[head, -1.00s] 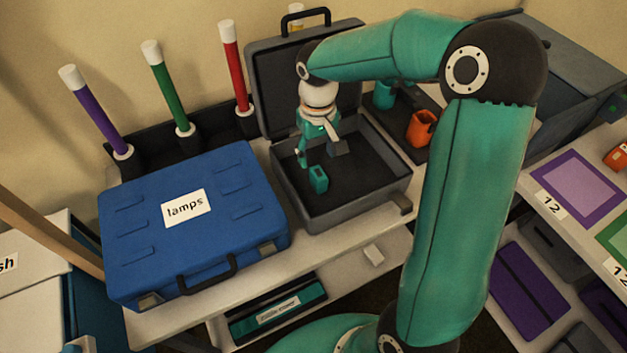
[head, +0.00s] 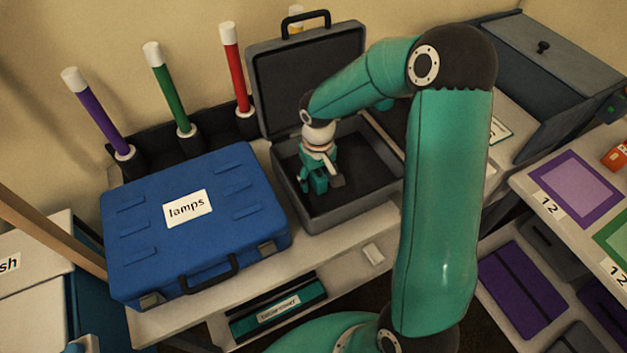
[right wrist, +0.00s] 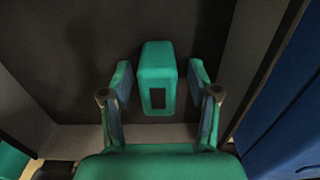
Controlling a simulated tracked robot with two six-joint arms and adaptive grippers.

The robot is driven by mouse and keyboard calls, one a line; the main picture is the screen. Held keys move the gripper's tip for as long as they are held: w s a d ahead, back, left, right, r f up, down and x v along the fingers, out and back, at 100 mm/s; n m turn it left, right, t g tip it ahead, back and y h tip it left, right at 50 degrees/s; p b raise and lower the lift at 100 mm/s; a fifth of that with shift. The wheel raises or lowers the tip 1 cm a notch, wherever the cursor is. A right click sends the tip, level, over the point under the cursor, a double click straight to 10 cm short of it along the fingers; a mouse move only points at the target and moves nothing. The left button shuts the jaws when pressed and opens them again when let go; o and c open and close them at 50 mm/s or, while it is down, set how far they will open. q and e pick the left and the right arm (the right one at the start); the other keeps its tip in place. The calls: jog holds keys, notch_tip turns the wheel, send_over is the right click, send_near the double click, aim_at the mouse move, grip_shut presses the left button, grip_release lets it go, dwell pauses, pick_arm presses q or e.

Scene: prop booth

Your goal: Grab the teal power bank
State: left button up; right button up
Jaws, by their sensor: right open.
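The teal power bank (right wrist: 158,60), a small upright block with a dark rectangle on one face, stands on the dark floor of the open grey case (head: 350,214). My right gripper (head: 314,181) is down inside the case at the power bank and hides much of it in the head view. In the right wrist view the fingers of my right gripper (right wrist: 160,84) are open, one on each side of the power bank, with a gap at each side. My left gripper is not in view.
A blue case labelled "lamps" (head: 135,215) stands left of the grey case. The grey case's raised lid (head: 300,85) is behind the gripper. Purple, green and red sticks (head: 238,70) stand in holders at the back left.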

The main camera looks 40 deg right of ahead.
grip_shut()
jog(key=shift+r, duration=0.1)
